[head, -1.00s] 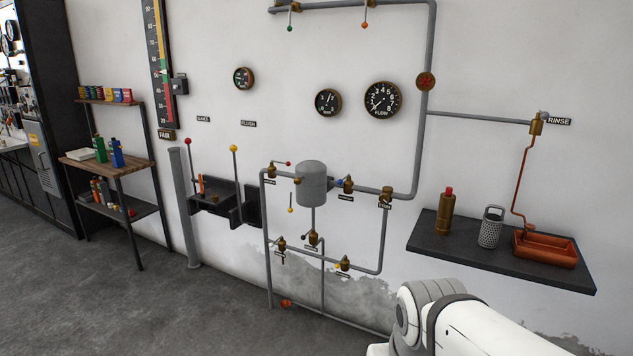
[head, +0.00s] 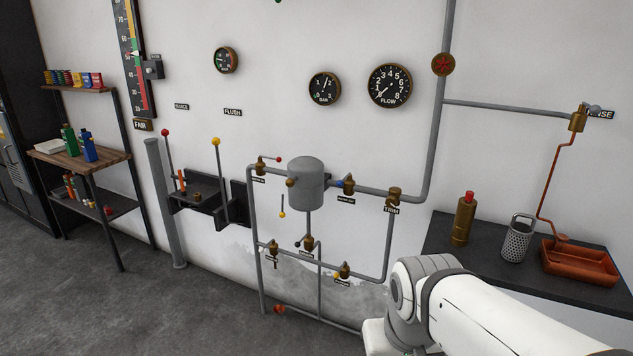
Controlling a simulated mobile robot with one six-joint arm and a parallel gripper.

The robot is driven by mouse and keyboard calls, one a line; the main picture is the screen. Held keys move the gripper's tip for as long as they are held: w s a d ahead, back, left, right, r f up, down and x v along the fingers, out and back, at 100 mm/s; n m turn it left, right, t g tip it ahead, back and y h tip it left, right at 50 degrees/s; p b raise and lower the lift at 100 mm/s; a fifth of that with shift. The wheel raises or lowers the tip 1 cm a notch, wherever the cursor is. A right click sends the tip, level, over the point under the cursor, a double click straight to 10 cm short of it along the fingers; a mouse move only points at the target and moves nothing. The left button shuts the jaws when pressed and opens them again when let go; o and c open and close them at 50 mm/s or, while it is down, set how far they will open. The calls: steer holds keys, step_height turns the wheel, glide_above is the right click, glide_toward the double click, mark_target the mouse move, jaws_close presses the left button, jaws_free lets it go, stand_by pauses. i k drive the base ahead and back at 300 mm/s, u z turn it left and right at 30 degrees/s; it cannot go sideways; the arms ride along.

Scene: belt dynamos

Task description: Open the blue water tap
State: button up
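A brass valve with a small blue part (head: 340,184) sits on the grey pipe just right of the grey tank (head: 306,184). The blue part lies at the valve's left side, close to the tank. A small label under the valve is too small to read. My white arm (head: 470,300) crosses the lower right of the head view, below and right of this valve and apart from it. My gripper is not in view.
A dark shelf (head: 450,236) juts out at right with a bottle and a red tray (head: 580,262). Levers (head: 217,180) stand at left. Floor is clear at lower left.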

mark_target(339, 183)
steer(key=z, duration=0.55)
steer(key=i, duration=1.2)
steer(key=u, duration=0.2)
